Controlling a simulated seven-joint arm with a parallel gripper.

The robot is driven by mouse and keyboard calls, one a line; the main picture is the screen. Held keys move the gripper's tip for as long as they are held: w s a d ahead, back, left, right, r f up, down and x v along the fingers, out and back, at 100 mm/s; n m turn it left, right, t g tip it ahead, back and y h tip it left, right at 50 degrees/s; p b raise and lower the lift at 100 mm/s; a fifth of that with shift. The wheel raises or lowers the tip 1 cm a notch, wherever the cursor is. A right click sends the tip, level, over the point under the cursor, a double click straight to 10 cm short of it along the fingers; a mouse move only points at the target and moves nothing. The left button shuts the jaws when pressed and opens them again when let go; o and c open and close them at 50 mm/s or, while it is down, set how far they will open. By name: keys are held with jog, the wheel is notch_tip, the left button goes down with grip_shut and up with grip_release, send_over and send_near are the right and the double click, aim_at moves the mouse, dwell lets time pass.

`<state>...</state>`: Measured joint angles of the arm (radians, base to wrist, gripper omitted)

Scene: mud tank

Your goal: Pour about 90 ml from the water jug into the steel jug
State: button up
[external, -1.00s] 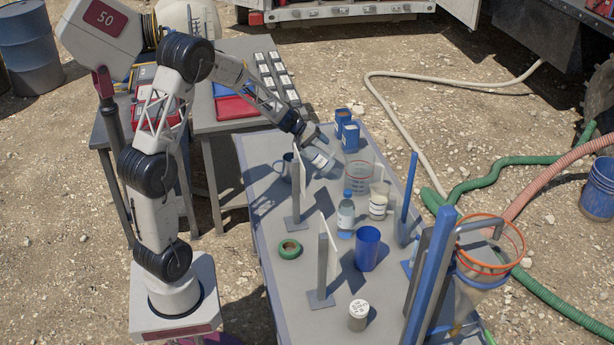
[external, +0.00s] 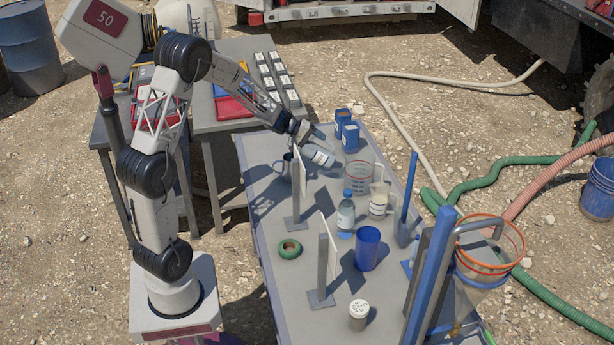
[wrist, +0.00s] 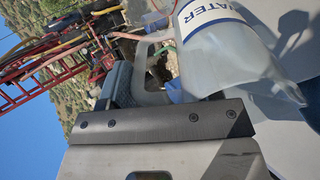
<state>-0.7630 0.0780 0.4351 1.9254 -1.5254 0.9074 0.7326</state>
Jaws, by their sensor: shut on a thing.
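My gripper (external: 303,134) is shut on the water jug (external: 318,155) and holds it above the far part of the grey table. The jug is clear, with a white label, and is strongly tilted. In the wrist view the water jug (wrist: 225,60) shows its "WATER" label and clear handle, beside the dark finger of my gripper (wrist: 165,122). The steel jug (external: 283,168) appears to be the grey handled vessel on the table, left of and below the held jug, partly behind a pale panel. I cannot see any stream of water or the level inside the steel jug.
Two pale upright panels (external: 299,171) on stands rise from the table. A clear beaker (external: 358,178), a blue-capped bottle (external: 346,214), a white-labelled jug (external: 379,200) and a blue cup (external: 367,248) stand nearby. Blue boxes (external: 346,132) are at the far edge. A green tape roll (external: 289,249) lies in front.

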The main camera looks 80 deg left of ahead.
aim_at(322, 148)
jog(key=shift+s+a+r+t+h, duration=0.25)
jog(key=shift+s+r+t+h, duration=0.15)
jog(key=shift+s+r+t, duration=0.55)
dwell(2.2)
jog(key=shift+w+d+f+g+y, duration=0.3)
jog(key=shift+w+f+g, duration=0.2)
jog(key=shift+w, duration=0.25)
jog(key=shift+w+d+f+g+y, duration=0.1)
jog(key=shift+w+f+g+y, duration=0.3)
jog(key=shift+f+g, duration=0.3)
jog(key=shift+w+d+f+g+y, duration=0.15)
jog(key=shift+w+f+g, duration=0.15)
jog(key=shift+f+g, duration=0.3)
jog(key=shift+w+f+g+y, duration=0.15)
jog(key=shift+w+f+g, duration=0.15)
jog(key=shift+g, duration=0.35)
jog(key=shift+w+d+f+g, duration=0.15)
jog(key=shift+w+f+g, duration=0.15)
jog(key=shift+f+g, duration=0.2)
